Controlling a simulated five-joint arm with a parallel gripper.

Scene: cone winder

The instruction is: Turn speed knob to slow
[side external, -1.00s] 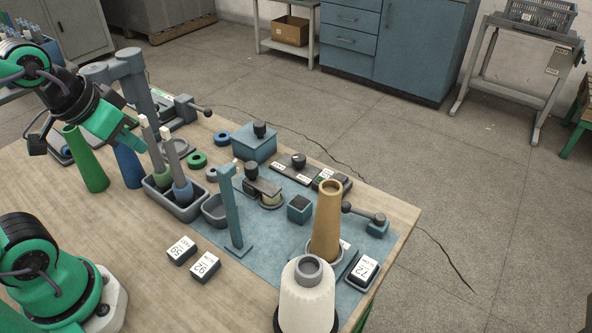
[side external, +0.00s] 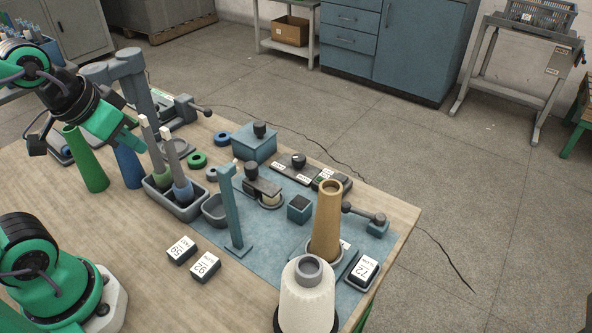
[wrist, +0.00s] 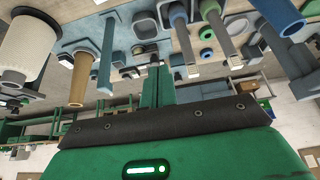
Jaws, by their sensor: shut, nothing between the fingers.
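A black knob (side external: 298,160) sits on a dark grey panel strip (side external: 290,172) with small white labels, on the blue mat right of the table's middle. The labels and the knob's setting are too small to read in the side view. My gripper (side external: 123,141) is raised at the left, above the green and blue cones, well apart from the knob. Its green fingers are together and empty in the wrist view (wrist: 159,74). In the wrist view I cannot clearly make out the knob.
A blue box (side external: 253,146) with another black knob stands left of the panel. A blue post (side external: 234,205), a tan cone (side external: 327,220) and a white yarn cone (side external: 307,295) stand in front. A grey tray (side external: 177,205) holds brushes.

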